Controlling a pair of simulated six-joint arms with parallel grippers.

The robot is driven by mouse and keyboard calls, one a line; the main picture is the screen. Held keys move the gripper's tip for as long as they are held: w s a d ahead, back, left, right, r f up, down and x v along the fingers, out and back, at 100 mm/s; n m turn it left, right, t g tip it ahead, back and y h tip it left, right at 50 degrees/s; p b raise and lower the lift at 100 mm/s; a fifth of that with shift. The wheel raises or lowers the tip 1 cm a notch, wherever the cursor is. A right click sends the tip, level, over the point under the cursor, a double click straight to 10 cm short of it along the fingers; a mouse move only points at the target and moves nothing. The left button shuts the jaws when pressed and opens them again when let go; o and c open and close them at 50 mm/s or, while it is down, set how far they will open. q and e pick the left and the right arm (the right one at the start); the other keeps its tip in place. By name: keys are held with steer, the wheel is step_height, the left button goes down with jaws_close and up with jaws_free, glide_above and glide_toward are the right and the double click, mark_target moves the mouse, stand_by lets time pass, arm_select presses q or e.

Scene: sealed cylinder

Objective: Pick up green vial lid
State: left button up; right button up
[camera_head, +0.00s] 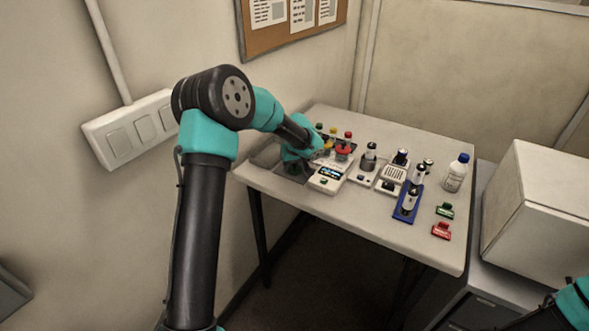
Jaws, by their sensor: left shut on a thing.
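A small rack of vials (343,152) with coloured lids stands at the back left of the table. Red (348,135) and yellow (333,131) lids show, with a dark, possibly green lid (318,126) at the left end. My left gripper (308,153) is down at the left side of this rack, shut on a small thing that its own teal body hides. I cannot make out whether that thing is the green vial lid. My right gripper is out of view; only part of my right arm shows at the lower right corner.
A white device with a display (329,177) stands right in front of the rack. A blue rack (409,204) holds dark vials, and a white bottle (456,173) stands at the right. Green (445,210) and red (441,231) small items lie near the right edge. The front table area is clear.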

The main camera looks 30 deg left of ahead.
arm_select(q)
steer(key=shift+r, duration=0.1)
steer(key=shift+r, duration=0.45)
step_height(320, 180, up, 3)
steer(key=shift+f, duration=0.15)
steer(key=s+d+r, duration=0.1)
steer(key=s+d, duration=0.7)
steer(key=s, duration=0.5)
steer(key=shift+s+d, duration=0.2)
steer(key=shift+s, duration=0.15)
steer(key=shift+r, duration=0.1)
